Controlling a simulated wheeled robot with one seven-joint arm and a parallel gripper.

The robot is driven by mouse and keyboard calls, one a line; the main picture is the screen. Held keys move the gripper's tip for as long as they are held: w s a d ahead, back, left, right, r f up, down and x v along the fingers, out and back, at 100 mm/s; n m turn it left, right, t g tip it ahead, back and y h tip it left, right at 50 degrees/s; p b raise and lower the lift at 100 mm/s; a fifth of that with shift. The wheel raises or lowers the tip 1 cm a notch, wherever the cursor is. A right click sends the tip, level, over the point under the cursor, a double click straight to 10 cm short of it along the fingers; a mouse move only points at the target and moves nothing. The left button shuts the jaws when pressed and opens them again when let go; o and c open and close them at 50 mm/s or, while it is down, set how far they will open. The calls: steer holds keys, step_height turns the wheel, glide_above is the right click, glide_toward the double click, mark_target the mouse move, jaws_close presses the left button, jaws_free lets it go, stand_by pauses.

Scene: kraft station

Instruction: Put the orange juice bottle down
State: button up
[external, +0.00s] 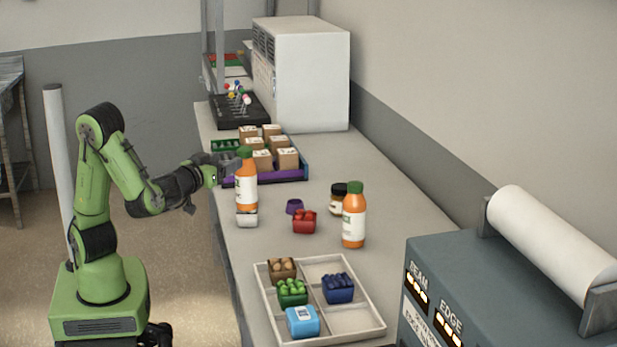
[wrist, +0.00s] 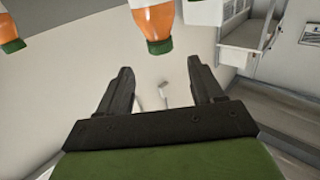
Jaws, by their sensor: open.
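An orange juice bottle (external: 246,188) with a green cap and white label stands upright near the left edge of the counter. A second similar bottle (external: 354,216) stands upright farther right. My gripper (external: 226,163) is beside the left bottle's upper part. In the wrist view my gripper (wrist: 161,80) is open, with nothing between its fingers. A bottle (wrist: 155,22) appears beyond the fingertips at the top of that view, and another bottle (wrist: 8,28) is cut off at the top left. I cannot tell in the external view whether the gripper touches the left bottle.
A white item (external: 246,219) sits directly at the left bottle's foot. A red basket (external: 304,226), purple item (external: 294,206) and dark-lidded jar (external: 339,198) are close by. A divided tray (external: 352,320) is in front; a crate of boxes (external: 305,172) is behind.

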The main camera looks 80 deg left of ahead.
steer(key=s+a+f+g+h+b, duration=0.1)
steer(key=s+a+f+g+h, duration=0.1)
steer(key=s+f+g+h, duration=0.3)
steer(key=s+a+f+g+h, duration=0.1)
steer(key=s+a+f+g, duration=0.1)
steer(key=f, duration=0.5)
steer(key=s+d+r+m+h, duration=0.3)
steer(key=s+d+m+h, duration=0.3)
steer(key=s+d+m, duration=0.3)
steer(key=shift+s+d+h, duration=0.4)
steer(key=shift+s+d, duration=0.25)
steer(key=shift+s, duration=0.45)
